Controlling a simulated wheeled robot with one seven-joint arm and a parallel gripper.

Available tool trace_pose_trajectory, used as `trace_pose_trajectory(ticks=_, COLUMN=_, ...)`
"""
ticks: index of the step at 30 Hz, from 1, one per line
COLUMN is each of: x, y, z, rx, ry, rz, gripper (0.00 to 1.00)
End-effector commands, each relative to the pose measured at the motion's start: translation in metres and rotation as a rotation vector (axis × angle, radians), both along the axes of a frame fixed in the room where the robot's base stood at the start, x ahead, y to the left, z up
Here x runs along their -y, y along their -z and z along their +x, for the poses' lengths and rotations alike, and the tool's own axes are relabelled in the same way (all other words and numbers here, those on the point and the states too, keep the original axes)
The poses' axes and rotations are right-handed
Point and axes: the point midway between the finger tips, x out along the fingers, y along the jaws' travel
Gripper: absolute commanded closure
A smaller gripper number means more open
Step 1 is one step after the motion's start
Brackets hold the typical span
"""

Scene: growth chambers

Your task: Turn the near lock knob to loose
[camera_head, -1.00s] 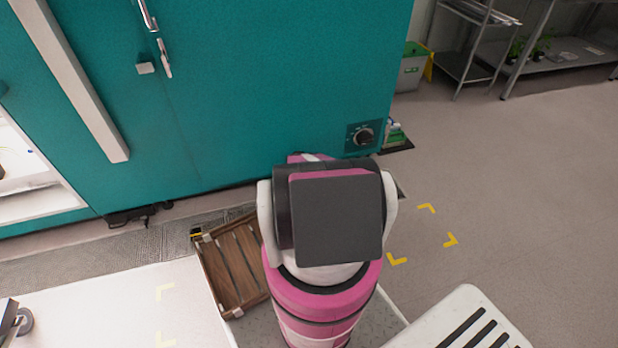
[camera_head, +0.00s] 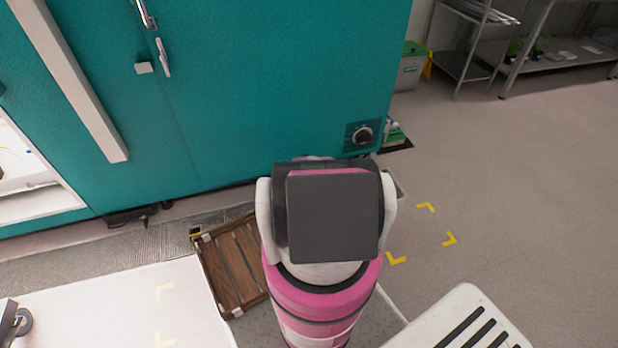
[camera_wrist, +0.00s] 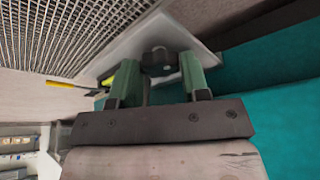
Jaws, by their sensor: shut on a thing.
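A dark round knob (camera_wrist: 159,61) sits on a pale grey plate (camera_wrist: 127,46) in the wrist view. My gripper (camera_wrist: 158,72) has its two green fingers on either side of the knob and is shut on it. Which way the knob is turned cannot be read. In the head view my arm hides the gripper and this knob. Another dark dial knob (camera_head: 363,134) shows on the lower right of the teal cabinet (camera_head: 250,90), clear of my arm.
A slatted wooden tray (camera_head: 205,275) lies left of my arm. A white bench top (camera_head: 100,300) is at the lower left, and a slotted pale panel (camera_head: 465,300) at the lower right. A metal mesh (camera_wrist: 60,30) runs close beside the plate. Open floor lies right.

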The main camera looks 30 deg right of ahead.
Motion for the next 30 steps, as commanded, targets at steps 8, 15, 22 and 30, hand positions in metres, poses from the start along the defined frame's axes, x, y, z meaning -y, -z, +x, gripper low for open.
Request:
trace_pose_trajectory(ticks=8, x=-0.0003, y=-0.0003, z=-0.0003, rx=-0.001, ry=-0.022, rz=0.001, gripper=0.81)
trace_pose_trajectory(ticks=15, x=-0.0003, y=-0.0002, z=-0.0004, rx=-0.001, ry=-0.021, rz=0.001, gripper=0.81)
trace_pose_trajectory(ticks=22, x=-0.0002, y=-0.0002, z=-0.0003, rx=-0.001, ry=-0.020, rz=0.000, gripper=0.32)
trace_pose_trajectory(ticks=30, x=-0.0011, y=-0.0038, z=-0.0015, rx=-0.001, ry=-0.020, rz=-0.001, gripper=0.32)
